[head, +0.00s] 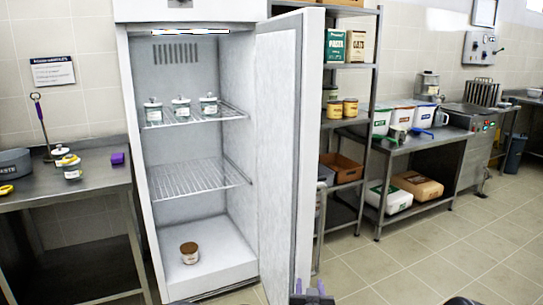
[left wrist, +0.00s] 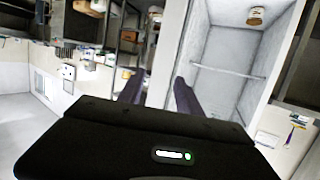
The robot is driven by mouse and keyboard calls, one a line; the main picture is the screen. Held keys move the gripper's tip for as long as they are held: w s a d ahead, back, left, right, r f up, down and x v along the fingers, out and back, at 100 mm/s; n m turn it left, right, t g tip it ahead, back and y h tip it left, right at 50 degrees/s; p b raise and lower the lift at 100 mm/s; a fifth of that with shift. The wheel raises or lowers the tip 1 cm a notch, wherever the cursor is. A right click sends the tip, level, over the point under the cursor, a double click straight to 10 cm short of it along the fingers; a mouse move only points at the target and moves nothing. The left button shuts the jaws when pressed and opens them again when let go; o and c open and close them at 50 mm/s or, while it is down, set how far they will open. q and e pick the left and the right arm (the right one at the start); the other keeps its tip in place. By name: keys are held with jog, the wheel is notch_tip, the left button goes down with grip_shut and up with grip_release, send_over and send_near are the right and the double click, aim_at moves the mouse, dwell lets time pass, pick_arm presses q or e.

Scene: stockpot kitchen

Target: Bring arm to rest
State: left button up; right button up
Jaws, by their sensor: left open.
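My left gripper (head: 312,292) shows at the bottom edge of the head view, in front of the lower end of the open fridge door (head: 285,150). In the left wrist view its two dark fingers (left wrist: 158,92) stand apart with nothing between them. The fridge interior (left wrist: 228,50) lies beyond the fingers in that view, which is turned over. My right gripper is not in view.
The open fridge (head: 195,258) holds three lidded jars (head: 181,107) on its upper rack and a brown-lidded jar (head: 189,253) on its floor. A steel table (head: 100,185) stands left. Shelving (head: 348,125) stands behind the door. Floor (head: 420,265) at right is clear.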

pick_arm(q)
jog(key=s+a+f+g+h+p, duration=0.15)
jog(key=s+a+f+g, duration=0.25)
jog(key=s+a+f, duration=0.4)
jog(key=s+a+f+g+p, duration=0.2)
jog(key=s+a+f+g, duration=0.3)
jog(key=s+f, duration=0.5)
jog(key=s+a+f+n+g+h+p, duration=0.1)
jog(key=s+a+g, duration=0.1)
jog(key=s, duration=1)
jog(key=s+a+f+n+g+p, duration=0.1)
jog(key=s+a+f+g, duration=0.1)
jog(key=s, duration=1)
jog(key=shift+a+n+g+h, duration=0.4)
jog(key=shift+a+g, duration=0.1)
jog(key=shift+g, duration=0.3)
jog(key=shift+w+f, duration=0.1)
